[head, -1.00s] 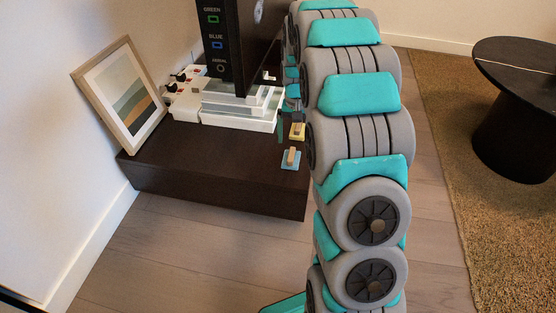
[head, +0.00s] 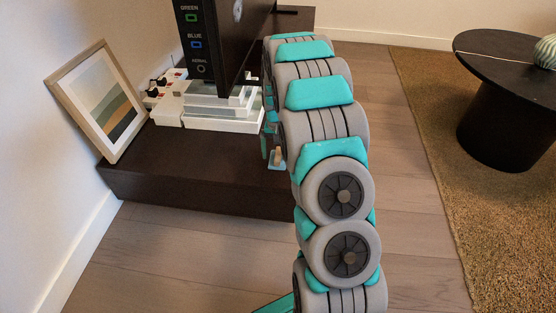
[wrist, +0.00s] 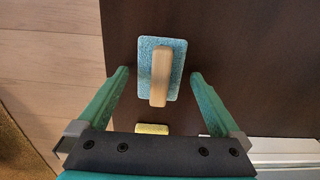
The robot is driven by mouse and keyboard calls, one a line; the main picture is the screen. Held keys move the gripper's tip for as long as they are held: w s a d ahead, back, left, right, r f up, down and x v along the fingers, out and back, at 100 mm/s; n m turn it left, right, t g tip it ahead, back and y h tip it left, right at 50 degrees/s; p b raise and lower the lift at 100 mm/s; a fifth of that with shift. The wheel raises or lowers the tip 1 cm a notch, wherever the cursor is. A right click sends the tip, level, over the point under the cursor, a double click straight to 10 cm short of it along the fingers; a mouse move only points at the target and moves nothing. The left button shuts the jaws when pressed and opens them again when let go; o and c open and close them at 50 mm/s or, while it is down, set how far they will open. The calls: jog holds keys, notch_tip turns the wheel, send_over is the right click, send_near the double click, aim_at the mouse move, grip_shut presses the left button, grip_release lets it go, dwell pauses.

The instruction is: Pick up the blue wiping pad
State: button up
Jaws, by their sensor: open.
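The blue wiping pad (wrist: 147,48) lies flat on the dark cabinet top in the wrist view, with a light wooden handle (wrist: 161,76) on it. In the head view the pad (head: 276,166) is partly hidden by my arm. My gripper (wrist: 160,75) is open. Its two green fingers stand on either side of the pad and handle, apart from both. Nothing is held.
A round black table (head: 505,95) stands at right.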

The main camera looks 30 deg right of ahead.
aim_at(278, 154)
jog(key=shift+f, duration=0.35)
jog(key=c, duration=1.3)
jog(key=shift+r, duration=0.15)
jog(key=shift+r+p, duration=0.3)
jog(key=shift+r, duration=1.2)
jog(key=shift+s+r, duration=0.15)
jog(key=shift+r, duration=0.1)
jog(key=s+a+r+p, duration=0.1)
jog(key=s+a, duration=0.2)
jog(key=s, duration=1.2)
jog(key=shift+s+a+r, duration=0.15)
